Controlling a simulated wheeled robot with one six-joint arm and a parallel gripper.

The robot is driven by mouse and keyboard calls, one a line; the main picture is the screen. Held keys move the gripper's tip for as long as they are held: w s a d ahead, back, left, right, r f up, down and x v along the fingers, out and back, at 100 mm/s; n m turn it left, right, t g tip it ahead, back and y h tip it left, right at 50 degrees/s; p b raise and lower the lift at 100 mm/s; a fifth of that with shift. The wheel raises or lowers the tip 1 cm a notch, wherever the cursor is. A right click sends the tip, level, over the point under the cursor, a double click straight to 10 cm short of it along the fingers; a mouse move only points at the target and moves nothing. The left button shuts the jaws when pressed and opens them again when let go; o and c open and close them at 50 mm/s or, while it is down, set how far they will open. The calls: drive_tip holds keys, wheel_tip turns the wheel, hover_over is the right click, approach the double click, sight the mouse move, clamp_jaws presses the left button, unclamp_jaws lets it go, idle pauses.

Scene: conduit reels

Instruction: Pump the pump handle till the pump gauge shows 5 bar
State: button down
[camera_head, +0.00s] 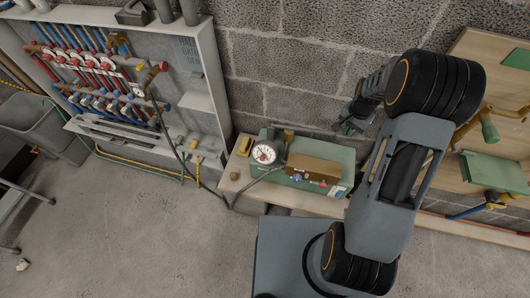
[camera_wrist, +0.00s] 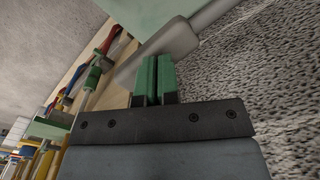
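The pump is a green box (camera_head: 335,158) with a brown block on top, on a low wooden bench. Its round white pump gauge (camera_head: 265,153) has red markings; the needle reading is too small to tell. A thin dark bar, seemingly the pump handle (camera_head: 300,127), runs along the pump's back toward my gripper (camera_head: 349,123). In the wrist view, my gripper's green fingers (camera_wrist: 154,80) are together with nothing visible between them. A grey rounded bar (camera_wrist: 175,40) lies just beyond the fingertips; I cannot tell whether they touch it.
A wall cabinet (camera_head: 215,85) with red and blue valves and pipes stands at left. A black hose (camera_head: 192,175) runs from it to the pump. A wooden board (camera_head: 490,75) with green parts is at right. A grey bin (camera_head: 40,125) stands far left. The floor in front is mostly clear.

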drive_tip(key=shift+f+b, duration=1.35)
drive_tip(key=shift+f, duration=0.65)
wheel_tip(320, 180, up, 12)
drive_tip(key=p, duration=0.8)
drive_tip(key=shift+f, duration=0.15)
drive_tip(key=shift+f, duration=0.2)
drive_tip(key=shift+f+b, duration=2.5)
drive_tip(key=shift+f, duration=1.35)
drive_tip(key=shift+a+f+b, duration=0.1)
drive_tip(key=shift+f+b, duration=1.25)
drive_tip(key=shift+f, duration=0.3)
drive_tip(key=shift+r, duration=0.1)
wheel_tip(320, 180, up, 11)
drive_tip(key=p, duration=0.8)
